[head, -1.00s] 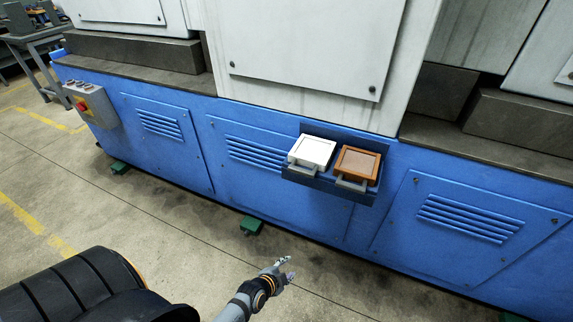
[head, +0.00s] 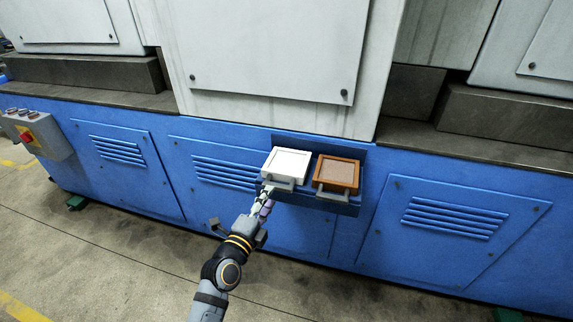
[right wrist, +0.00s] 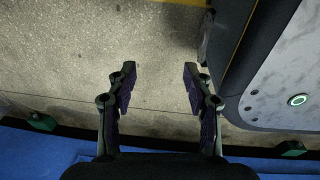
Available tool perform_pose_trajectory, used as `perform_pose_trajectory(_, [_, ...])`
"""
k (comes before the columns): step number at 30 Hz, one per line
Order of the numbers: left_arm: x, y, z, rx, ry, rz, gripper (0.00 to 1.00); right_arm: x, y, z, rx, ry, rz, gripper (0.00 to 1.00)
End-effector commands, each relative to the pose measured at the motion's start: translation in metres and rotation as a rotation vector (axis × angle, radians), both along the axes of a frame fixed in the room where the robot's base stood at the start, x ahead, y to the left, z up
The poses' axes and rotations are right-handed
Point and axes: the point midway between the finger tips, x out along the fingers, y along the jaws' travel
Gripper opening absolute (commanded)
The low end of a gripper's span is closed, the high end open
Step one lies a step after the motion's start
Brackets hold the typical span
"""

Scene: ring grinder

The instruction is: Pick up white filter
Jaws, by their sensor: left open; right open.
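The white filter (head: 286,164) is a square framed panel with a grey handle at its front. It sits in the left place of a dark blue holder (head: 338,207) on the machine's front. My left gripper (head: 265,194) is open just below and in front of the handle of the white filter. From this view I cannot tell whether its fingers touch the handle. My right gripper (right wrist: 152,90) is open and empty above the floor in the right wrist view.
A brown filter (head: 337,174) with its own handle sits right beside the white one. The blue machine body (head: 450,240) stands behind and below the holder. A control box (head: 38,135) with a red button is at the left. The floor (head: 120,270) in front is clear.

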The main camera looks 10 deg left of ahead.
Motion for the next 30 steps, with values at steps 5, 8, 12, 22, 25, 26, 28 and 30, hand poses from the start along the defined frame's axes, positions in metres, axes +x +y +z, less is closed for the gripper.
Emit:
perform_pose_trajectory(5, [0.015, -0.001, 0.004, -0.001, 0.000, 0.000, 0.41, -0.013, 0.000, 0.005, 0.001, 0.008, -0.001, 0.51])
perform_pose_trajectory(8, [0.034, -0.002, 0.005, 0.000, 0.000, 0.000, 0.41, -0.029, 0.000, 0.008, 0.001, 0.013, 0.000, 0.51])
perform_pose_trajectory(12, [0.050, -0.005, 0.001, -0.001, 0.000, 0.000, 0.41, -0.026, 0.000, 0.010, 0.001, 0.008, 0.000, 0.51])
perform_pose_trajectory(22, [0.051, -0.005, -0.001, -0.001, 0.001, 0.000, 0.29, -0.027, 0.000, 0.009, 0.001, 0.009, 0.000, 0.51])
perform_pose_trajectory(25, [0.051, -0.005, -0.001, -0.001, 0.001, 0.000, 0.16, -0.027, 0.000, 0.009, 0.001, 0.009, 0.000, 0.51])
perform_pose_trajectory(26, [0.051, -0.005, -0.001, -0.001, 0.001, 0.000, 0.12, -0.027, 0.000, 0.009, 0.001, 0.009, 0.000, 0.51])
perform_pose_trajectory(28, [0.051, -0.005, -0.001, -0.001, 0.002, 0.000, 0.02, -0.027, 0.000, 0.009, 0.001, 0.009, 0.000, 0.51])
perform_pose_trajectory(30, [0.051, -0.005, -0.001, -0.001, 0.002, 0.000, 0.00, -0.027, 0.000, 0.009, 0.001, 0.009, 0.000, 0.51])
